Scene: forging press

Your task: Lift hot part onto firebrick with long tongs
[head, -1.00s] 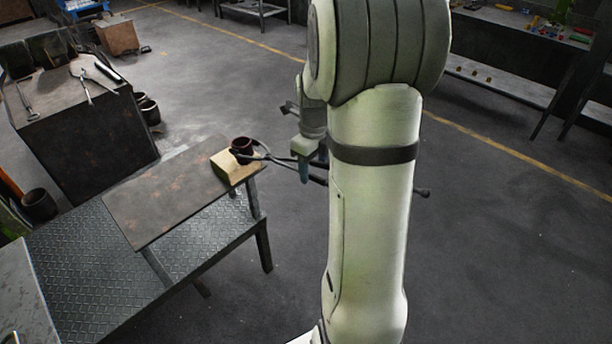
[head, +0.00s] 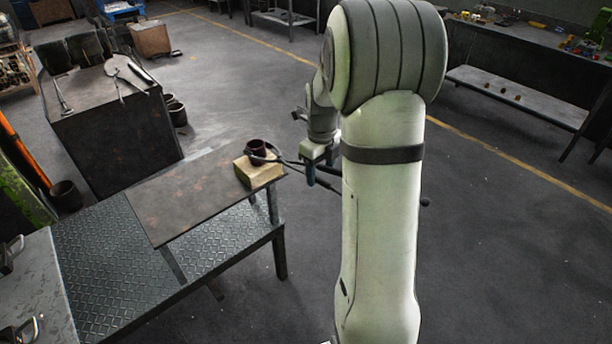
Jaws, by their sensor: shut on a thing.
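The hot part (head: 257,149) is a small dark reddish-brown cylinder. It stands upright at the top of the pale yellow firebrick (head: 259,176); I cannot tell whether it rests on it or hovers slightly above. The firebrick lies at the right end of a brown steel plate table. The long dark tongs (head: 286,163) reach from the part to the right, with their jaws at the part. My gripper (head: 312,178) is shut on the tongs, right of the firebrick. My arm hides part of the tong handles; one handle end shows right of it.
The brown plate table (head: 185,196) is otherwise bare, above a checkered steel platform (head: 110,265). A dark block (head: 115,140) with hand tools stands behind left. Dark pots (head: 66,196) stand on the floor. A workbench (head: 520,65) is at the back right. The floor between is open.

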